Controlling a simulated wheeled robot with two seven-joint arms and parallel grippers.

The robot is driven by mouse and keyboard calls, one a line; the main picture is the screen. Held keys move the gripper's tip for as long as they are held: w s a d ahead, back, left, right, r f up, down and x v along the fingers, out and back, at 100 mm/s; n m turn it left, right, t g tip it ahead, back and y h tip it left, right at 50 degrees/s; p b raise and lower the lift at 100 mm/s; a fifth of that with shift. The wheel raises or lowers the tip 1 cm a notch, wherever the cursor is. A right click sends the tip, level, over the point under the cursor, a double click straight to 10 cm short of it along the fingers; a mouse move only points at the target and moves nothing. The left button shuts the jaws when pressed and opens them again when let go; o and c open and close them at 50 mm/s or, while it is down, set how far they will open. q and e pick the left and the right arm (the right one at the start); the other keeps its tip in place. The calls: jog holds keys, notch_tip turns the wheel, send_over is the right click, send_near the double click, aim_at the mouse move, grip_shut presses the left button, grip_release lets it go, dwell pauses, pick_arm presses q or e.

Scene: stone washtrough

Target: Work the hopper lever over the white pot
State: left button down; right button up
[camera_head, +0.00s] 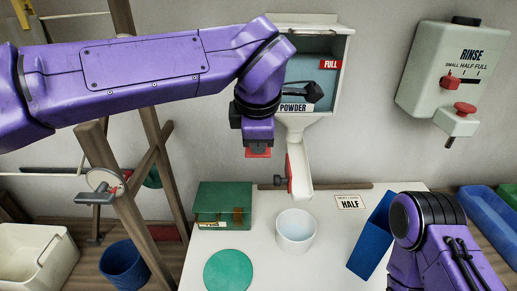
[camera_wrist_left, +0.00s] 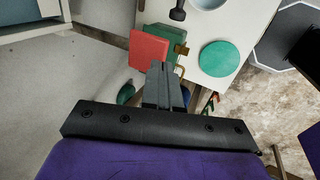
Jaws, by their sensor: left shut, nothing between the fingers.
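The hopper (camera_head: 345,60) hangs on the back wall, with a POWDER label, a FULL mark and a pale chute (camera_head: 301,165) below. The white pot (camera_head: 296,228) stands upright on the table under the chute; its edge shows in the left wrist view (camera_wrist_left: 208,4). My left gripper (camera_wrist_left: 162,72) is shut and empty, left of the chute and above the table. A flat red piece, perhaps the lever's end (camera_wrist_left: 150,50), lies just beyond its fingertips and shows in the head view (camera_head: 258,153). Its attachment is hidden, and I cannot tell whether the fingers touch it. My right gripper is out of view.
A green box (camera_head: 222,203) and green disc (camera_head: 228,270) are on the white table (camera_head: 325,270). A HALF card (camera_head: 349,202) lies behind the pot. A blue tilted object (camera_head: 371,238) stands beside my right arm. A RINSE dispenser (camera_head: 455,70) hangs right. Wooden posts stand left.

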pick_arm(q)
jog(key=v, duration=0.5)
jog(key=shift+w+r, duration=0.15)
jog(key=shift+r, duration=0.3)
jog(key=shift+w+f, duration=0.1)
dwell(0.7)
